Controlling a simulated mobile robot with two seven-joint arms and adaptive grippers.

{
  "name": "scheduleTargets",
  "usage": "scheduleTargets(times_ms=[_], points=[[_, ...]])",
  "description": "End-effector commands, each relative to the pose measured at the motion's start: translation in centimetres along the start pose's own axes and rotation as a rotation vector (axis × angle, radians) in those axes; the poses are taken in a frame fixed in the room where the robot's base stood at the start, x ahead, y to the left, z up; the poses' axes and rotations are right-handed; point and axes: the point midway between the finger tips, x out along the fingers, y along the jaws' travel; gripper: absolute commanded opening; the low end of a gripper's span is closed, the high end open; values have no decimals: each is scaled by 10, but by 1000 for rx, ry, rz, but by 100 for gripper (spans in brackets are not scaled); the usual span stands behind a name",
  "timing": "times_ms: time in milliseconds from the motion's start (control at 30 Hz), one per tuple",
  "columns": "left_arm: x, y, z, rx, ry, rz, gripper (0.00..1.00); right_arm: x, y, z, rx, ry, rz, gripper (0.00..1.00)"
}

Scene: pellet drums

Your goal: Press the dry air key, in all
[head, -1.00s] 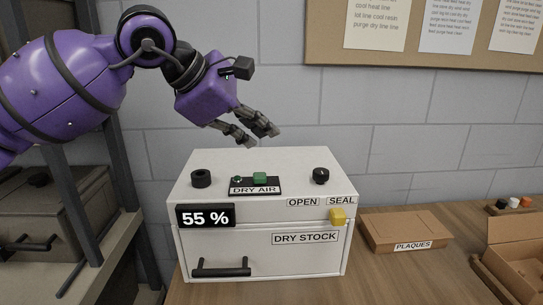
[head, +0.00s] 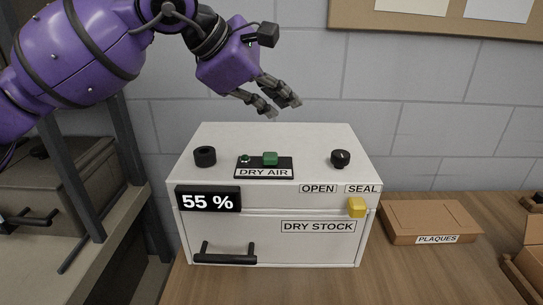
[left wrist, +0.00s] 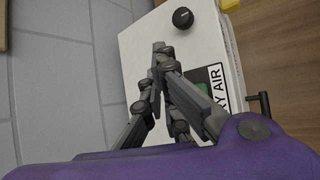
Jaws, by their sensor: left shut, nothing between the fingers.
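The green dry air key (head: 270,158) sits on a black plate labelled DRY AIR (head: 264,173) on top of the white dry stock box (head: 300,140). A small dark green round part (head: 245,159) is beside it on the plate. My left gripper (head: 284,108) is shut and empty, above the back of the box and apart from the key. In the left wrist view, the fingers (left wrist: 157,85) cover part of the box top, and some green of the key (left wrist: 216,76) shows beside them. My right gripper is not in view.
The box front has a 55 % display (head: 208,201), a dark handle (head: 224,254) and a yellow latch (head: 357,207) under SEAL. Black knobs (head: 205,156) (head: 341,158) stand on its top. A cardboard PLAQUES box (head: 430,217) lies right. A block wall is behind.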

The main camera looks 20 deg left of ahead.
Motion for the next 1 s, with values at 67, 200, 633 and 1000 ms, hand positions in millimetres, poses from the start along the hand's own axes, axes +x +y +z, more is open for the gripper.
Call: scheduleTargets(times_ms=[67, 200, 633, 1000], points=[[16, -10, -11, -3, 4, -9, 0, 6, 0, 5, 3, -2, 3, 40], [30, -20, -22, -3, 4, -10, 0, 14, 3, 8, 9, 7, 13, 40], [48, -35, -35, 0, 1, -2, 0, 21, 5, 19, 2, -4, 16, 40], [47, -34, -34, 0, 0, -1, 0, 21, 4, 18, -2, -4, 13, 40]])
